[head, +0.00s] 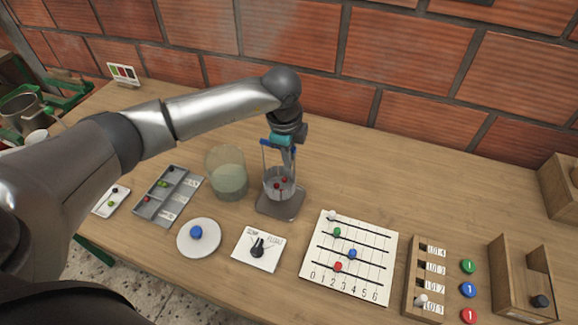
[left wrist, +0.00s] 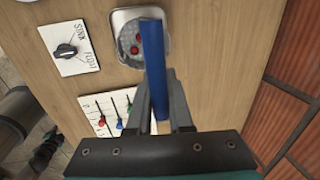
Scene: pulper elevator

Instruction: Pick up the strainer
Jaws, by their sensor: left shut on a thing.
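The strainer (head: 269,184) is a greyish basket with thin uprights and a blue handle bar at the top. A few red berries lie in it. My left gripper (head: 287,153) comes down from above and is shut on the blue handle. In the left wrist view my left gripper (left wrist: 160,112) has its fingers at the blue handle (left wrist: 152,55), with the basket and red berries beyond. The basket is over a grey tray (head: 267,209); I cannot tell whether they touch. The fingers partly hide the handle.
A glass jar of cloudy liquid (head: 227,180) stands close left. A compartment tray (head: 176,203), a white dish with a blue knob (head: 198,250) and a sink/float dial card (head: 270,236) are near. A bead board (head: 368,242) lies right. The table behind is clear.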

